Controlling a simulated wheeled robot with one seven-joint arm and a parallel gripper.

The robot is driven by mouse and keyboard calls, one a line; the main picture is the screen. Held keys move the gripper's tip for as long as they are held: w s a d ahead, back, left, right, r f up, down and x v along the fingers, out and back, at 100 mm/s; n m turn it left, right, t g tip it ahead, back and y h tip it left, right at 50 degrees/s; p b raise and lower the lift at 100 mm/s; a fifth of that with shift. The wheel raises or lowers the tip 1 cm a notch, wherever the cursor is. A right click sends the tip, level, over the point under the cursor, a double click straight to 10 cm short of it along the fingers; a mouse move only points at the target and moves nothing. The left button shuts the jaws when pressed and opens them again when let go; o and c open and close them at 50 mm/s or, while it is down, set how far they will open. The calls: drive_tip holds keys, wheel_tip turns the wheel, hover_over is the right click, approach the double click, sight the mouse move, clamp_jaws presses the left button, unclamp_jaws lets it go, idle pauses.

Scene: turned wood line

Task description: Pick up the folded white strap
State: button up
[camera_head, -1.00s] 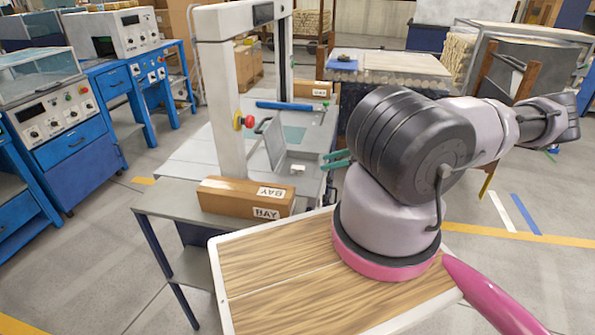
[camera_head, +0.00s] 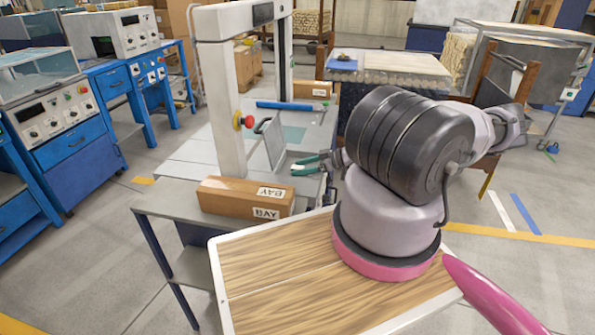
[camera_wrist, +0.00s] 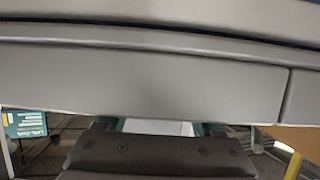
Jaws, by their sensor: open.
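My gripper (camera_head: 299,165) is at the right edge of the grey bench, in front of a thin upright grey panel. Its green fingers point left and are apart. In the wrist view, the finger ends (camera_wrist: 158,127) show low in the picture with a pale patch between them. I cannot tell whether that patch is the strap. A small white item showed on the bench a second ago where the fingers are now. I cannot make it out now in the head view, and I see no clear folded strap elsewhere.
A wide grey surface (camera_wrist: 140,80) fills most of the wrist view, very close. On the bench, a brown carton (camera_head: 245,197) lies left of my gripper. A white gantry frame (camera_head: 222,90) with a red knob stands behind it. The upright panel (camera_head: 275,143) is beside the fingers.

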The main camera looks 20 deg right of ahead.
clamp_jaws()
